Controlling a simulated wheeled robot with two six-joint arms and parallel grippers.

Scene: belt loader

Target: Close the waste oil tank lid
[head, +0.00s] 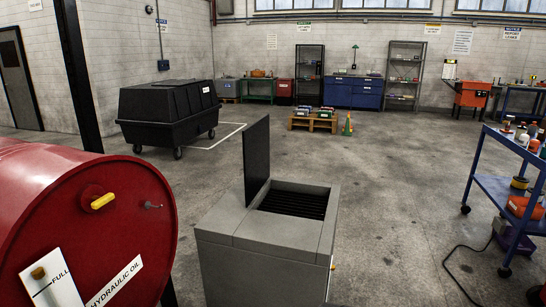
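The waste oil tank (222,248) is a grey box at the lower middle of the head view. Its dark lid (257,160) stands upright, hinged along the left side of the opening. A black grate (295,203) shows in the open top. Neither of my grippers is in view, and nothing touches the lid.
A blue cart (510,185) with bottles and tools is at the right, with a black cable on the floor. A black wheeled bin (168,110) stands behind. The floor (390,190) between tank and cart is mostly clear.

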